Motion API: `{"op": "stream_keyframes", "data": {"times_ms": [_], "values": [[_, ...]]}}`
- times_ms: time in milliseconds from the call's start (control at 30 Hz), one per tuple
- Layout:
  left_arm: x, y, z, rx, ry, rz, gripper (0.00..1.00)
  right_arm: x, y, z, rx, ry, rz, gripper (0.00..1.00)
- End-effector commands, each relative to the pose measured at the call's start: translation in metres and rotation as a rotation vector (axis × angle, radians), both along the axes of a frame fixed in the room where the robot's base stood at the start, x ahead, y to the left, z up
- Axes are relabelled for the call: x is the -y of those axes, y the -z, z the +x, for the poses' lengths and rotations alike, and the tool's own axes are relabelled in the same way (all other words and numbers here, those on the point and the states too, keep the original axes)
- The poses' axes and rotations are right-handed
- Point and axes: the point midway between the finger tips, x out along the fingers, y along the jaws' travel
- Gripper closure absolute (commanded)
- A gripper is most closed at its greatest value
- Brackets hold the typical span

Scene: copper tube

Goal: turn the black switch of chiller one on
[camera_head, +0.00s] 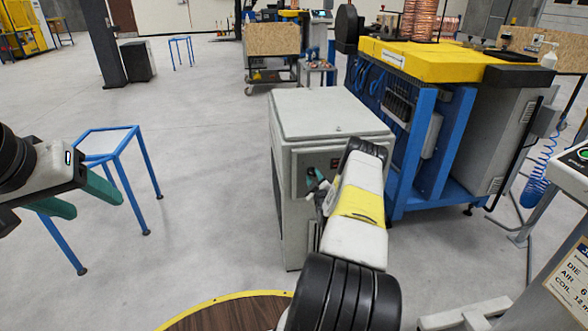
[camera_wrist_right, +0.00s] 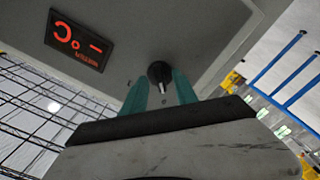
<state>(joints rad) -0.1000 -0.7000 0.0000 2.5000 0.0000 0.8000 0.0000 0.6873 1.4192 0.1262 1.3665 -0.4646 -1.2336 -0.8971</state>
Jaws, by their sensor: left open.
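Chiller one appears to be the grey box (camera_head: 332,115) in the middle of the head view, with a small dark panel on its front. In the right wrist view its black switch (camera_wrist_right: 160,72) is a round knob with a pale mark pointing down the picture. My right gripper (camera_wrist_right: 161,82) has its teal fingers on either side of the switch, with their tips close to it. Whether they touch it I cannot tell. In the head view my right gripper (camera_head: 317,183) is at the box's front, partly hidden by my arm. My left gripper (camera_head: 92,198) is open and empty at the left.
A lit red display (camera_wrist_right: 80,40) is on the panel beside the switch. A blue-framed stool (camera_head: 106,142) stands behind my left gripper. A blue and yellow machine (camera_head: 425,70) stands close to the right of the box. Open floor lies left of the box.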

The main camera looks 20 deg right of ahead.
Motion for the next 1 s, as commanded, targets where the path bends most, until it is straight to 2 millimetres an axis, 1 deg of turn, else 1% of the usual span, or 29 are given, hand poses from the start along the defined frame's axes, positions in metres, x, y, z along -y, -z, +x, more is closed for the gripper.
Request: {"op": "stream_keyframes", "data": {"times_ms": [100,267,300,667,867,1000], "values": [[0.0,0.0,0.0,0.0,0.0,0.0,0.41,-0.0001,0.0001,-0.0002,0.0,0.0,0.0,0.65],[0.0,0.0,0.0,0.0,0.0,0.0,0.41,-0.0001,0.0,-0.0003,0.0,0.0,0.0,0.97],[0.0,0.0,0.0,0.0,0.0,0.0,0.41,-0.0001,0.0001,-0.0003,0.0,0.0,0.0,1.0],[0.0,0.0,0.0,0.0,0.0,0.0,0.41,-0.0002,0.0002,-0.0004,0.004,-0.001,0.022,1.0],[0.0,0.0,0.0,0.0,0.0,0.0,0.41,-0.0002,0.0002,-0.0005,0.024,-0.001,0.103,1.0],[0.0,0.0,0.0,0.0,0.0,0.0,0.41,-0.0001,0.0002,-0.0006,0.047,0.0,0.204,1.0]]}}
